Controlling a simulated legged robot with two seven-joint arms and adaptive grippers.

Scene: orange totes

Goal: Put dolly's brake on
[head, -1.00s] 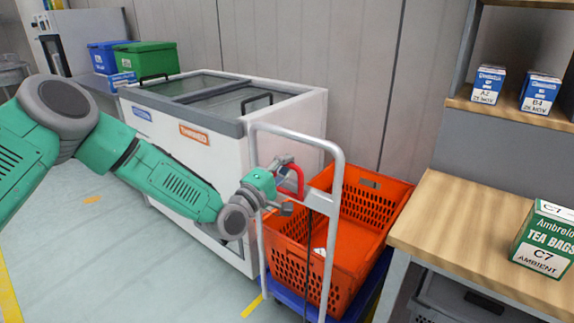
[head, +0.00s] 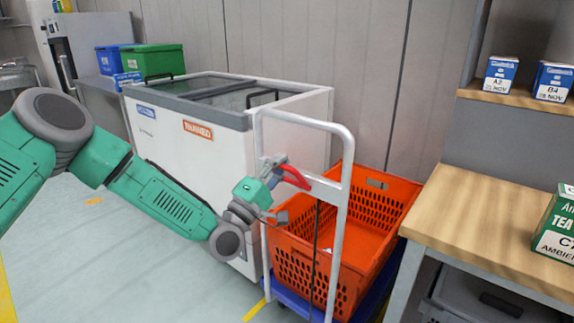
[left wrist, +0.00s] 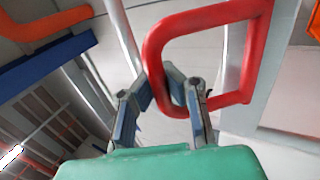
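The dolly has a pale upright handle frame (head: 342,200) and a blue base (head: 297,304). A red brake lever (head: 296,178) sits on its crossbar. In the left wrist view the lever is a red loop (left wrist: 207,18). My left gripper (head: 272,163) is at the lever's left end in the head view. In the left wrist view its fingers (left wrist: 170,88) stand apart, with the loop's lower corner between them. I cannot tell whether either finger touches it. My right gripper is out of view.
An orange tote (head: 375,215) rides on the dolly. A white chest freezer (head: 195,155) stands close on the left. A wooden bench (head: 480,215) with a green tea box (head: 556,232) is on the right. Open floor (head: 130,270) lies in front of the freezer.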

